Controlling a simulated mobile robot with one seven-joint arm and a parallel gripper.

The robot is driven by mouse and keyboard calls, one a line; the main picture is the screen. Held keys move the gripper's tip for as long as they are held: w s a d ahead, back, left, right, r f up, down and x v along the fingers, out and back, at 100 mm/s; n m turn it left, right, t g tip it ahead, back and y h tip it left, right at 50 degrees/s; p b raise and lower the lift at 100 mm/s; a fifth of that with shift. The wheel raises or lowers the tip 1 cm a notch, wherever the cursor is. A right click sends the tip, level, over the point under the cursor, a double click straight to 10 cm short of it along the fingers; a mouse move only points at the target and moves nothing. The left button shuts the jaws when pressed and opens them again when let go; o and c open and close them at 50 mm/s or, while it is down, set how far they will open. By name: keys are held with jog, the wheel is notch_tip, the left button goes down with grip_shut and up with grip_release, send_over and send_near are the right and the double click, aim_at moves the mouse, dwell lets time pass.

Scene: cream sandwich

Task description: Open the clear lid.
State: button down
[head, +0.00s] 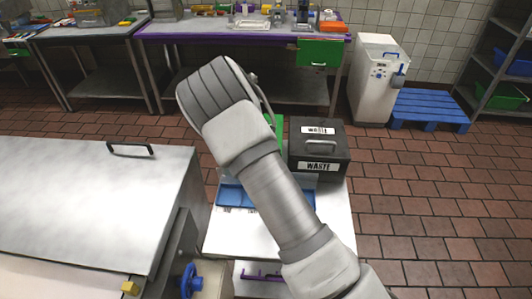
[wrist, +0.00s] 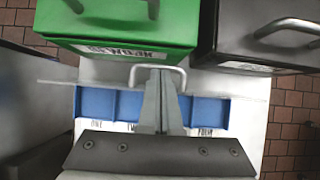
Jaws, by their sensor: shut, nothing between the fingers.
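The clear lid (wrist: 66,84) is a see-through panel over a blue tray (wrist: 97,103) with several labelled compartments. A silver U-shaped handle (wrist: 135,75) shows at the lid's far edge in the wrist view. My gripper (wrist: 160,78) is shut and empty. Its fingertips overlap the handle in the picture; I cannot tell whether they touch it. The fingers hide the tray's middle. In the head view, the blue tray (head: 235,195) shows left of my arm, which hides my gripper and most of the lid.
A green box (wrist: 130,25) stands just behind the tray. A black waste box (head: 325,150) is to its right; both are close to my gripper. They share a small white table (head: 335,215). A large metal-topped unit (head: 90,190) is at left. Floor at right is free.

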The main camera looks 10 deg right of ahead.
jog(key=p+v, duration=0.2)
jog(key=v, duration=1.3)
jog(key=s+d+r+m+h+b, duration=0.1)
jog(key=s+d+r+m, duration=0.4)
jog(key=r+m, duration=0.35)
jog(key=s+d+r+m+b, duration=0.1)
jog(key=s+d+r+m, duration=0.5)
jog(key=m, duration=0.4)
jog(key=s+a+r+m+y, duration=0.1)
jog(key=s+a+r+m, duration=0.1)
jog(key=s+m, duration=0.5)
jog(key=s+a+r+m+y+b, duration=0.1)
jog(key=s+r+m, duration=0.2)
jog(key=s+m, duration=0.5)
jog(key=s, duration=0.2)
jog(key=shift+s+a+g, duration=0.3)
jog(key=shift+s+a, duration=0.05)
jog(key=shift+s+m, duration=0.15)
jog(key=shift+m, duration=0.1)
